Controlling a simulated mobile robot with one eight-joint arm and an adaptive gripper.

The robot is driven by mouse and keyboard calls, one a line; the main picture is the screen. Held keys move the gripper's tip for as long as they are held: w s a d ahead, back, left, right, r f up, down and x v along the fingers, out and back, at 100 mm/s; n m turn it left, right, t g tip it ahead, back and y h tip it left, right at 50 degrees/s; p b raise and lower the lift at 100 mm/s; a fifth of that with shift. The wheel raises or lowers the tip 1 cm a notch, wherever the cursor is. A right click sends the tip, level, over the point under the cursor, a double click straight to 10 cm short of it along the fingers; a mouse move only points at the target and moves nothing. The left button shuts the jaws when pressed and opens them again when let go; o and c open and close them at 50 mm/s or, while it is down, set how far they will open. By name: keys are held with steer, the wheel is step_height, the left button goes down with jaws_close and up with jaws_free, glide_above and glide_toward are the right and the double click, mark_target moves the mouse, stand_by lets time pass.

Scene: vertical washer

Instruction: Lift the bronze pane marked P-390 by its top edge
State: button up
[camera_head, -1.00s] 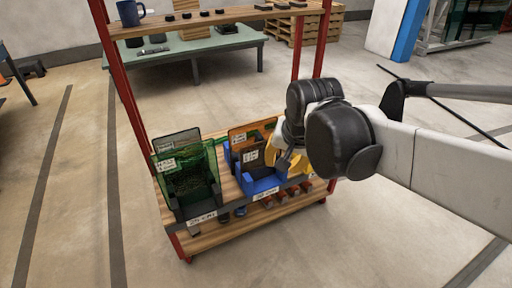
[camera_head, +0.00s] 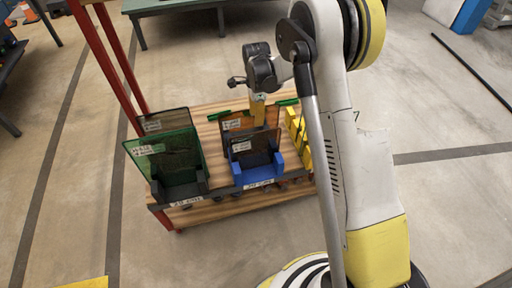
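Two panes stand in the blue rack (camera_head: 262,174): an orange-brown pane (camera_head: 236,122) behind and a darker brown pane (camera_head: 254,147) in front. Both carry small white labels, too small to read, so I cannot tell which is P-390. My gripper (camera_head: 258,112) points down just behind the orange-brown pane. Its fingertips are hard to make out and partly hidden, so I cannot see whether it touches a pane.
A yellow rack (camera_head: 298,130) stands right of the blue one on the wooden shelf (camera_head: 215,128). A red post (camera_head: 90,55) rises at the shelf's left. My own arm covers the area right of the racks. A green table (camera_head: 180,5) stands behind.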

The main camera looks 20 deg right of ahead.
mark_target(255, 133)
steer(key=f+b, duration=0.1)
steer(key=f, duration=0.2)
steer(key=f+b, duration=0.2)
steer(key=f, duration=0.1)
steer(key=f+b, duration=0.1)
steer(key=f, duration=0.2)
steer(key=shift+a+f, duration=0.25)
steer(key=shift+f, duration=0.05)
steer(key=shift+r, duration=0.1)
jaws_close()
